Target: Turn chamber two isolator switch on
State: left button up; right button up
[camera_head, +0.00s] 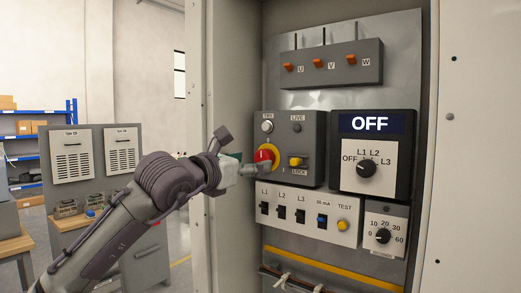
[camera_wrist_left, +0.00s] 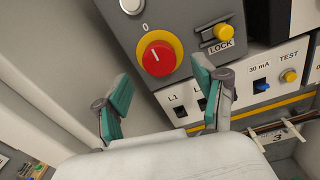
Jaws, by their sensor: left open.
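The red rotary isolator knob (camera_head: 264,156) sits on a yellow ring on a grey box inside the open cabinet. In the left wrist view the knob (camera_wrist_left: 158,58) shows whole, with a white pointer mark toward the 0 at its upper left. My left gripper (camera_head: 250,168) is just in front of the knob and partly covers it in the head view. In the wrist view my left gripper (camera_wrist_left: 165,88) is open, its two green-padded fingers apart with nothing between them. Whether a finger touches the knob I cannot tell. My right gripper is not in view.
A yellow LOCK lever (camera_head: 295,161) is right of the knob. Below are breaker switches (camera_head: 282,212) and a yellow TEST button (camera_head: 342,225). A dark display reading OFF (camera_head: 370,124) is at the right. The cabinet's left wall (camera_head: 228,80) stands close beside my arm.

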aim_at(261, 160)
pick_arm(q)
jog(key=p+x, duration=0.1)
jog(key=x, duration=0.3)
jog(key=shift+r, duration=0.1)
jog(key=shift+w+d, duration=0.15)
jog(key=shift+w, duration=0.05)
jog(key=c, duration=1.1)
